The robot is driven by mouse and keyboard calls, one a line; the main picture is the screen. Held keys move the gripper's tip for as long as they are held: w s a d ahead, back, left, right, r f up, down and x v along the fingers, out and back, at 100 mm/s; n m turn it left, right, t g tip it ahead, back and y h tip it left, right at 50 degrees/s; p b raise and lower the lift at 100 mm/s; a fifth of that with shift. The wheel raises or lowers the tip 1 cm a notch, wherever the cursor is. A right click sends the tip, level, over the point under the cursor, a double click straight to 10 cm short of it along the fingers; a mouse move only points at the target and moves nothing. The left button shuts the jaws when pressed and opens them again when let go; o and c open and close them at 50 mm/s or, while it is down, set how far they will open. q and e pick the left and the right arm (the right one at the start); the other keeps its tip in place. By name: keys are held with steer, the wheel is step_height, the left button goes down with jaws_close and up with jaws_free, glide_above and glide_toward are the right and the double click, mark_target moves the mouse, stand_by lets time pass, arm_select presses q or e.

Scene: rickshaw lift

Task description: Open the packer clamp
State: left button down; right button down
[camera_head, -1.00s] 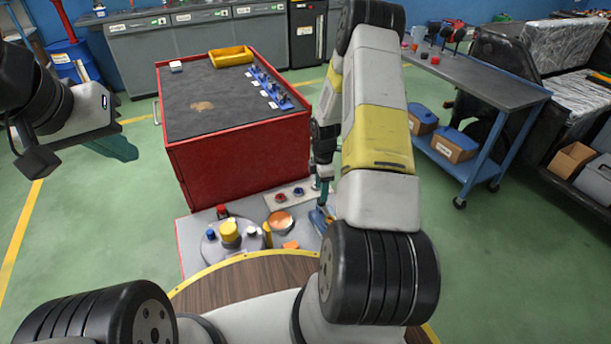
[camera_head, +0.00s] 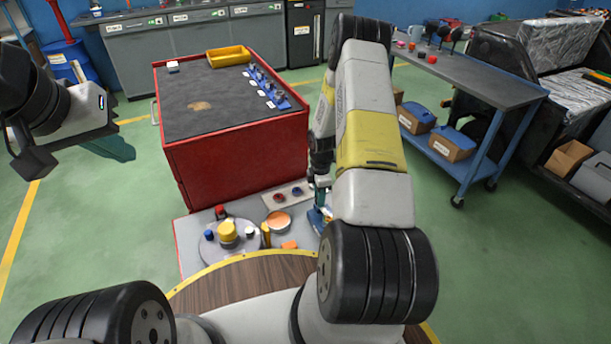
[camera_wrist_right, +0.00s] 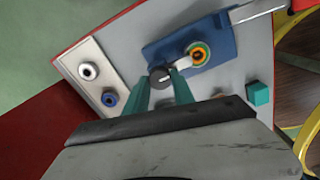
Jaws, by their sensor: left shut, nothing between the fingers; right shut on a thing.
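The clamp shows in the right wrist view as a blue block (camera_wrist_right: 215,40) with an orange-and-green ringed pivot (camera_wrist_right: 197,54) and a short pale lever ending in a dark knob (camera_wrist_right: 159,74). My right gripper (camera_wrist_right: 161,86) has its two teal fingers closed around the knob. In the head view, part of the blue clamp (camera_head: 318,218) shows below my right gripper (camera_head: 322,184), partly hidden by my right arm. My left gripper (camera_head: 120,149) is shut and empty, off to the left above the green floor.
The grey work surface (camera_head: 192,262) also carries a round plate with coloured knobs (camera_head: 228,236), a copper-coloured dish (camera_head: 278,221) and a pale strip with two round fittings (camera_head: 290,194). A red cabinet (camera_head: 240,150) stands behind. A blue cart (camera_head: 490,95) is at right.

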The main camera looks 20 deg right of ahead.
steer(key=shift+m, duration=0.4)
steer(key=m, duration=1.3)
steer(key=shift+w, duration=0.1)
steer(key=shift+d+m, duration=0.1)
steer(key=shift+m, duration=1.9)
steer(key=c, duration=1.1)
jaws_free()
steer(key=shift+o, duration=0.2)
